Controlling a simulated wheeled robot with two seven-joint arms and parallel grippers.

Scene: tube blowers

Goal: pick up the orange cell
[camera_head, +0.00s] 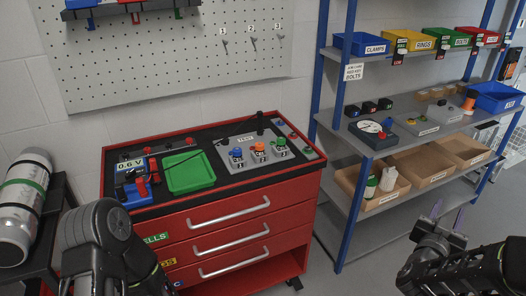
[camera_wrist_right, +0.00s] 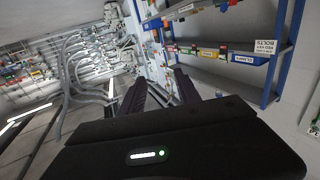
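The orange cell (camera_head: 259,147) stands upright in the middle of the grey TEST block (camera_head: 231,147) on top of the red tool cart. A blue cell (camera_head: 237,153) is to its left and a green cell (camera_head: 280,143) to its right. My right gripper (camera_head: 448,215) is at the lower right, far from the cart, with its two purple fingers apart and nothing between them. Its parted dark fingers also show in the right wrist view (camera_wrist_right: 160,92). My left arm comes in at the lower left, and its gripper fingers are not visible.
The red cart (camera_head: 160,227) also carries a green tray (camera_head: 188,172) and a 0.6 V meter (camera_head: 131,165). A blue-framed shelf (camera_head: 349,212) with bins and boxes stands right of the cart. A metal cylinder (camera_head: 22,200) lies at the left. Floor shows between my arms.

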